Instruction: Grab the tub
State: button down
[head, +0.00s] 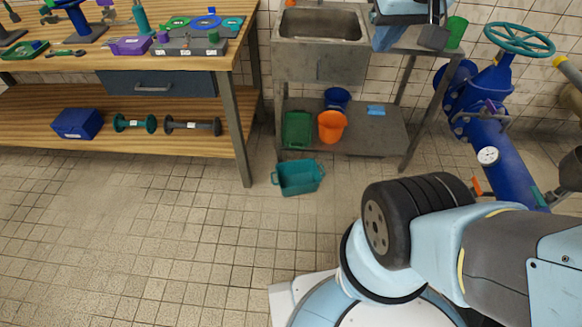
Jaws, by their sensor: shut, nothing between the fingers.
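A teal tub (298,178) stands upright and open-topped on the tiled floor, in front of the steel sink unit. It has small handles at its ends and looks empty. My gripper (435,37) shows only partly at the top edge of the head view, in front of the sink counter. It is shut and empty, and well above and to the right of the tub, apart from it. Its upper part is cut off by the frame.
A wooden workbench (120,145) stands left of the tub. The sink unit's lower shelf (370,130) holds an orange bucket (332,126), a green tray (297,130) and a blue bowl (337,98). A blue pipe (505,150) with valve stands right. Floor at front left is clear.

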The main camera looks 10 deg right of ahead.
aim_at(296, 177)
jog(key=u, duration=0.1)
jog(key=i, duration=1.15)
jog(key=z, duration=2.8)
jog(key=k, duration=1.6)
